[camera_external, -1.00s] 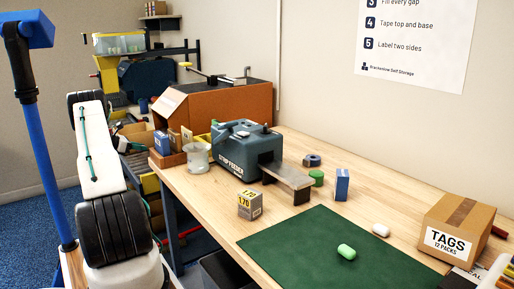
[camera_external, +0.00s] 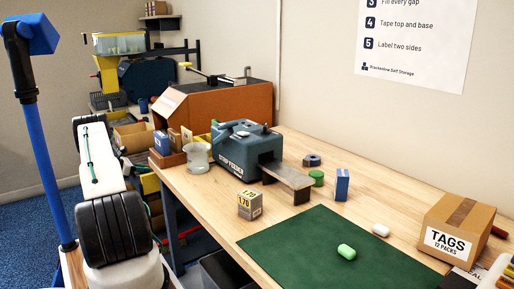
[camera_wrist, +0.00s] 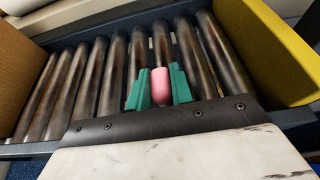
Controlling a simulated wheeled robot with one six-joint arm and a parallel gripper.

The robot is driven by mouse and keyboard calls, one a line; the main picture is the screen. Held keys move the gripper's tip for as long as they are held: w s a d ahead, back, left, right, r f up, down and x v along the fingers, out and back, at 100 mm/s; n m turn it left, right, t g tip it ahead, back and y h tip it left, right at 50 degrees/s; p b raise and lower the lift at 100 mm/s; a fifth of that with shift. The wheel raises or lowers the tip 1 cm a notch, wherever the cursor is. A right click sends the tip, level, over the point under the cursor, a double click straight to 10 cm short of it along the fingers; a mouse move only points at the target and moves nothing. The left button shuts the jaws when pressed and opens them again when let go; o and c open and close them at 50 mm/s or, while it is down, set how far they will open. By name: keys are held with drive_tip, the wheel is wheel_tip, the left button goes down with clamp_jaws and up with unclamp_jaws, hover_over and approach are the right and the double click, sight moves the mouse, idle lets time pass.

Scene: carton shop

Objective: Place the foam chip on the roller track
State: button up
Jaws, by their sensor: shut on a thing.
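In the wrist view, my gripper (camera_wrist: 160,90) has teal fingers closed on the sides of a pink foam chip (camera_wrist: 162,86). The chip is held lengthwise between them over the roller track (camera_wrist: 88,85), a row of dark metal rollers in a blue-grey frame. I cannot tell whether the chip touches the rollers. In the external view, my gripper and the pink chip are hidden behind my arm.
A yellow wall (camera_wrist: 262,50) borders the track on the right, and a cardboard surface (camera_wrist: 18,65) on the left. On the bench lie a green chip (camera_external: 346,251) on a green mat (camera_external: 290,245), a white chip (camera_external: 380,230) and a TAGS carton (camera_external: 457,224). Several rollers are bare.

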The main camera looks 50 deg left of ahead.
drive_tip(key=shift+f, duration=0.1)
drive_tip(key=o, duration=0.9)
drive_tip(key=shift+o, duration=0.2)
drive_tip(key=v, duration=1.2)
